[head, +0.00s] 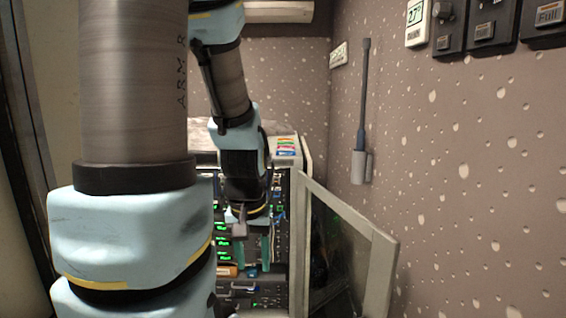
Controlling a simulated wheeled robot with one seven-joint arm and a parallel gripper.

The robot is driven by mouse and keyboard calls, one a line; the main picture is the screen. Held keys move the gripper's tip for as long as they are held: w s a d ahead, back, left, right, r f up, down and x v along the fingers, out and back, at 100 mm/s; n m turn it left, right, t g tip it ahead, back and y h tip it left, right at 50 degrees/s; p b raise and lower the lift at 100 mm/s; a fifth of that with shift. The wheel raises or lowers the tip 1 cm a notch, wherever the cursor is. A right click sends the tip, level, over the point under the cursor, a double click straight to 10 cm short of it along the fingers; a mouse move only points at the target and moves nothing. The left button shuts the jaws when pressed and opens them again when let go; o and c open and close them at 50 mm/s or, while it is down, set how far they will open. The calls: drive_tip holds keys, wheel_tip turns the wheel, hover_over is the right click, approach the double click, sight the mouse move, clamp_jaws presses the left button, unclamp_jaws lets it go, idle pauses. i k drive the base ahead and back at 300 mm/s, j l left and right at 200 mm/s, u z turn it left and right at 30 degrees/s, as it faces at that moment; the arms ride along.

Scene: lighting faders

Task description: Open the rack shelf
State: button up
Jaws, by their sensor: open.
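The rack (296,182) stands at the back centre, a pale-framed cabinet with dark equipment and green lit displays (223,228) inside. Its glass door (350,240) stands swung open to the right, toward the wall. My gripper (253,262) is in front of the rack's opening, pointing down, with its two teal fingers apart and nothing seen between them. Dark units and shelf fronts (262,298) show below and behind the fingers. I cannot tell whether the fingers touch any of them. My arm hides the rack's left side.
The speckled wall (470,160) is close on the right, with a dark rod in a grey holder (361,166), a thermostat (416,22) and switch boxes (488,24). The open door takes up the room right of the rack. Coloured items (286,146) lie on the rack's top.

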sight(275, 276)
drive_tip(key=k, duration=0.55)
drive_tip(key=i+u, duration=0.1)
drive_tip(key=i, duration=0.55)
drive_tip(key=i+l+u, duration=0.15)
drive_tip(key=i, duration=0.45)
drive_tip(key=i+l+u, duration=0.1)
drive_tip(key=i, duration=0.55)
drive_tip(key=l+u, duration=0.1)
drive_tip(key=u, duration=1)
drive_tip(key=i+l, duration=0.05)
